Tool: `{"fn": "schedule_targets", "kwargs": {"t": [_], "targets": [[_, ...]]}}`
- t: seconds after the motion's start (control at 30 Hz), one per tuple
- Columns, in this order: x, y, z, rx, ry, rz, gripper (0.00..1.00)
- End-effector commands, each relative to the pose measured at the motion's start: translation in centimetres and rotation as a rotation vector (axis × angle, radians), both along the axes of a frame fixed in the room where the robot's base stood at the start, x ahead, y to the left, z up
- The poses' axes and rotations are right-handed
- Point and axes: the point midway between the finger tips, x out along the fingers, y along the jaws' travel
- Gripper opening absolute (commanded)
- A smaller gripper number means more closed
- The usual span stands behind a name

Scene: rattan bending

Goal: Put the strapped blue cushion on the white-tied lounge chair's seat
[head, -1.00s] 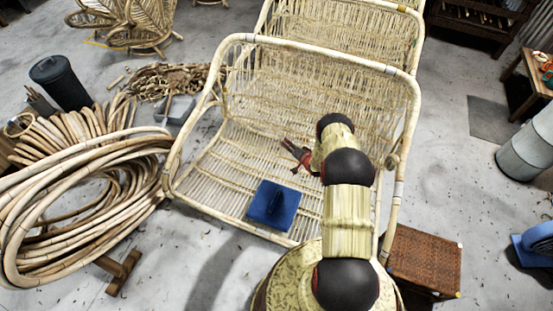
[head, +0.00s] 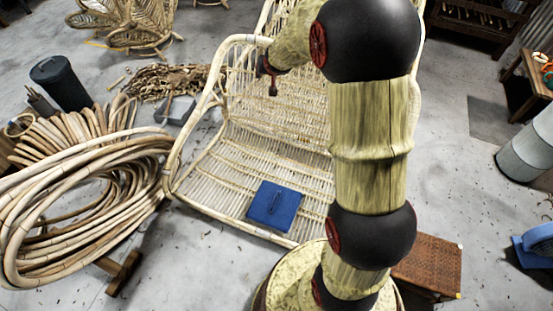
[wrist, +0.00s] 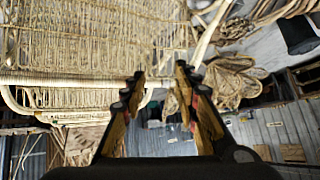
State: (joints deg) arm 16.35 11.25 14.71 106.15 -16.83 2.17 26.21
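The blue cushion (head: 274,205) with a strap on top lies flat on the slatted rattan seat (head: 215,178) of the lounge chair, near the seat's front edge. My gripper (head: 268,74) is raised in front of the upper left part of the chair's backrest, apart from the cushion. In the wrist view my gripper (wrist: 160,85) has its two fingers spread with nothing between them. The cushion does not show in the wrist view. My arm hides the right part of the chair. I cannot make out white ties for certain.
A large bundle of bent rattan (head: 80,205) lies left of the chair. A dark bin (head: 60,82) stands behind it. A brown woven box (head: 428,264) is at the front right. A grey cylinder (head: 528,150) stands far right. Floor between is mostly clear.

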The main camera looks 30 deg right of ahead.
Motion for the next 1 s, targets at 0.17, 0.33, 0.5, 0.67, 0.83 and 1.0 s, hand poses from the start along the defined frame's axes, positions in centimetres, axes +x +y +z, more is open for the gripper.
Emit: {"fn": "schedule_targets", "kwargs": {"t": [0.17,0.33,0.5,0.67,0.83,1.0], "targets": [[-7.0,5.0,6.6,-0.032,0.062,0.056,0.3],[-14.7,9.5,10.6,-0.048,0.127,0.12,0.3],[-23.3,13.6,12.8,-0.055,0.192,0.202,0.3],[-31.4,16.8,13.1,-0.053,0.249,0.292,0.3],[-37.9,19.1,12.4,-0.049,0.295,0.376,0.3],[-40.8,20.0,11.8,-0.046,0.317,0.416,0.3]]}}
